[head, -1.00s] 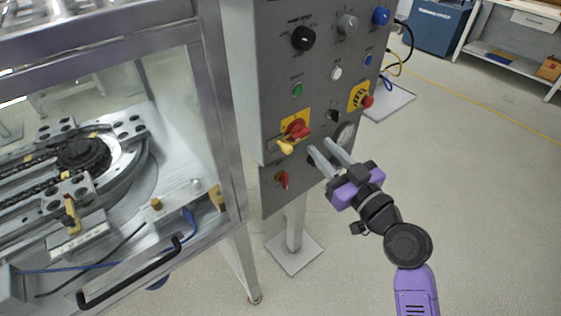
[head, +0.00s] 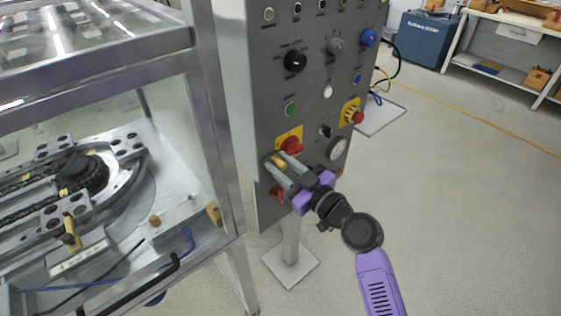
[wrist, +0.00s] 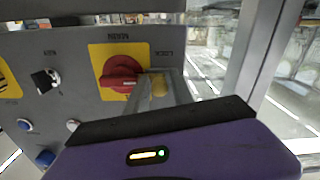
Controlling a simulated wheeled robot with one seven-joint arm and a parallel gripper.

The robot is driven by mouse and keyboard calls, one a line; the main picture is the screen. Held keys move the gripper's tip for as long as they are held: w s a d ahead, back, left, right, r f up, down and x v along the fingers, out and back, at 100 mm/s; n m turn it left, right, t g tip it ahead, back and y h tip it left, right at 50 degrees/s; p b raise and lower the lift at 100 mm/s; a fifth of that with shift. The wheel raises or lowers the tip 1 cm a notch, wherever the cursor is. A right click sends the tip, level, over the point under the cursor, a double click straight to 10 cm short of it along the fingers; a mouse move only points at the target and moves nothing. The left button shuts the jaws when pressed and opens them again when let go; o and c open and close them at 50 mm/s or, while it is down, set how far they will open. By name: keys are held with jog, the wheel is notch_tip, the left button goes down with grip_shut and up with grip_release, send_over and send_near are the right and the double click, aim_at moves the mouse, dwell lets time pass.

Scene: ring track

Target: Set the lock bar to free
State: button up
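The lock bar is a small yellow lever (head: 278,161) beside the red main switch (head: 290,146) on its yellow plate, on the grey control panel. My gripper (head: 276,160) is at the lever, its two grey fingers apart with the lever between them. In the wrist view, which is upside down, the lever (wrist: 158,85) is partly hidden by a grey finger, beside the red knob (wrist: 121,75) and a "LOCK" label. I cannot tell whether either finger touches the lever.
Below the plate is a smaller red switch (head: 278,194), partly behind my gripper. A glazed machine frame (head: 214,120) stands close on the left. The floor to the right is free.

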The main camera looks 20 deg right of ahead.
jog(key=shift+w, duration=0.1)
grip_shut()
dwell(1.4)
